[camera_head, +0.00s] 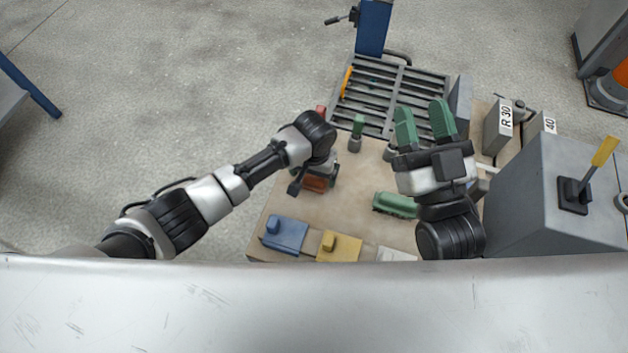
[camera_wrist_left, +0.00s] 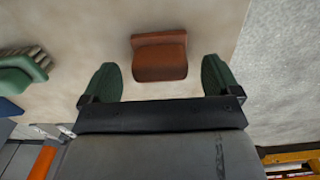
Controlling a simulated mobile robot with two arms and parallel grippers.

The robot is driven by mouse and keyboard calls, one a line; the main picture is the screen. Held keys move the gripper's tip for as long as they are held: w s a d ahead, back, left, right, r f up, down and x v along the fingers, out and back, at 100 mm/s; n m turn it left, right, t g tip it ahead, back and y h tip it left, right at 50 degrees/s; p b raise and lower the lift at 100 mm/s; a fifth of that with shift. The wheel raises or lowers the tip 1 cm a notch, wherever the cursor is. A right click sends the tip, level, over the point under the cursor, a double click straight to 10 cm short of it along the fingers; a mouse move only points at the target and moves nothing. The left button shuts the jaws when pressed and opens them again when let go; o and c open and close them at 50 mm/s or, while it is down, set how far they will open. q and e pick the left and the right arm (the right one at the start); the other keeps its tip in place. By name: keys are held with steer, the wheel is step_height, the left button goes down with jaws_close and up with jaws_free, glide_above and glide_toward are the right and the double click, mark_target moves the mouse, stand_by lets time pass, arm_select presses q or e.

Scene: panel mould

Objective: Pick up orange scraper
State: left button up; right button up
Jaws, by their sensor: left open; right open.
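The rust-orange scraper (camera_head: 316,184) lies on the left part of the table, partly hidden under my left gripper (camera_head: 312,170). In the left wrist view the scraper (camera_wrist_left: 159,57) is a small block with a raised ridge, between and just beyond the green fingertips of my left gripper (camera_wrist_left: 160,80). The fingers are open and apart, one to each side of it, with no clear contact. My right gripper (camera_head: 424,115) is open and empty, its green fingers pointing toward the slatted mould at the back.
A slatted grey mould (camera_head: 385,95) with a thin orange strip (camera_head: 346,82) stands at the back. A green brush (camera_head: 396,205), a blue block (camera_head: 285,235) and a yellow block (camera_head: 338,246) lie toward the front. A grey box with a yellow lever (camera_head: 604,151) stands right.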

arm_select(q)
step_height(320, 180, down, 2)
steer(key=shift+f+b, duration=0.1)
steer(key=shift+b, duration=0.35)
steer(key=shift+f, duration=0.2)
arm_select(e)
steer(key=shift+s+d+r+t+y, duration=0.1)
steer(key=shift+s+r+t+y, duration=0.6)
steer(key=shift+s+r+t, duration=1.1)
steer(key=shift+w+f, duration=0.15)
steer(key=shift+w, duration=0.2)
arm_select(q)
steer(key=c, duration=1)
steer(key=shift+r, duration=0.15)
